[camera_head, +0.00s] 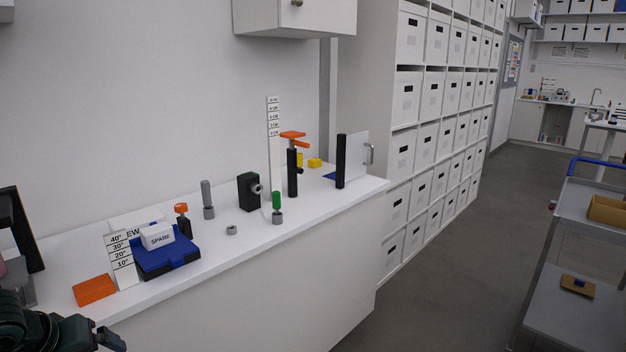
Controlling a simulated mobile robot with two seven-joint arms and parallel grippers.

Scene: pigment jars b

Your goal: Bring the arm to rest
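Part of my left arm, dark green and black, comes in at the bottom left corner. Its gripper end (104,338) is cut by the lower edge of the picture, in front of the white counter (335,215). Whether its fingers are open or shut does not show, and I see nothing held in it. My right arm and gripper are not in view.
An orange block (94,290) lies at the counter's front edge, near my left gripper. Dark posts and small jars stand farther right. A grey cart (575,310) stands right; floor between is clear.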

